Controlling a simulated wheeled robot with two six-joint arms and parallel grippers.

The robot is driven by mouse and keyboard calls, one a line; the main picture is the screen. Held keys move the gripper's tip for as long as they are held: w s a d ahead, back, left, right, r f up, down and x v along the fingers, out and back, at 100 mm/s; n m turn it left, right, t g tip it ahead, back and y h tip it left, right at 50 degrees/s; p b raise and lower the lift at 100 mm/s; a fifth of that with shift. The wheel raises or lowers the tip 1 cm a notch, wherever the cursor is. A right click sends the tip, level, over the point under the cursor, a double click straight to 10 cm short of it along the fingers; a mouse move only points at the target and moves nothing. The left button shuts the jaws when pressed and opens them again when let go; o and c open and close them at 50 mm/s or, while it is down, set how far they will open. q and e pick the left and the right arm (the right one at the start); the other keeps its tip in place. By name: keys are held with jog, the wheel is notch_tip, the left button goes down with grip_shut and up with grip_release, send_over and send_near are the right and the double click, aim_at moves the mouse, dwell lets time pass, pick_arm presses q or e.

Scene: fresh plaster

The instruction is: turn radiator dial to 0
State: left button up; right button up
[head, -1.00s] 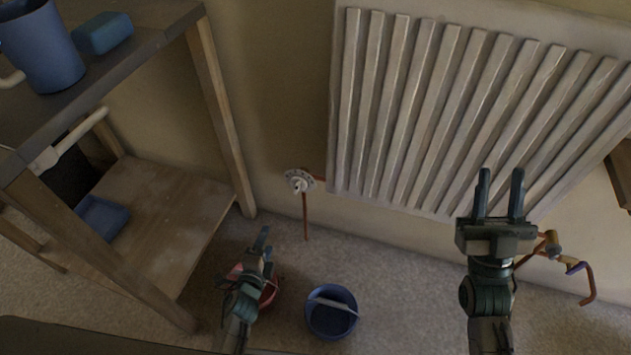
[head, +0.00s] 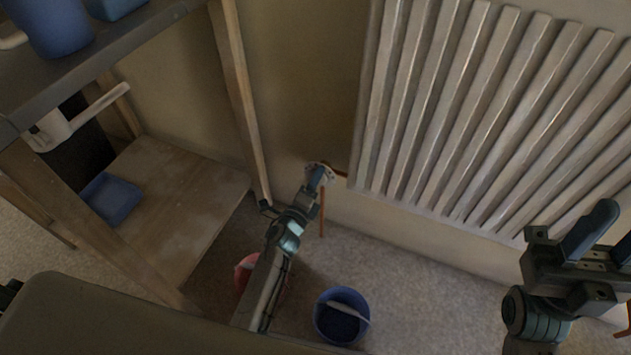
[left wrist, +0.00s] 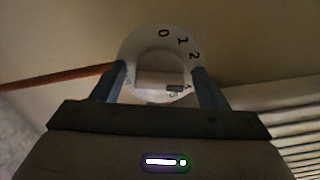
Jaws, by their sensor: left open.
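The radiator dial (head: 327,168) is low on the wall, left of the radiator (head: 470,120), mostly hidden behind my left gripper (head: 318,178). In the left wrist view the dial's white ring (left wrist: 138,48) shows 0, 1 and 2 along its top and upper right. A pale knob (left wrist: 158,76) sits in its middle with a small dark mark at its lower right; I cannot tell which number it points to. My left gripper (left wrist: 161,86) is open, its fingers on either side of the dial's lower part; contact is unclear. My right gripper (head: 606,238) is open and empty at the right.
A wooden shelf unit (head: 232,90) stands left of the dial, with blue items on it. A blue bucket (head: 320,322) and a red bucket (head: 242,272) stand on the floor below. A copper pipe (head: 322,212) runs down from the dial.

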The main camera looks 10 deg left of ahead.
pick_arm(q)
jog(key=shift+w+d, duration=0.1)
jog(key=shift+w, duration=0.3)
jog(key=c, duration=0.9)
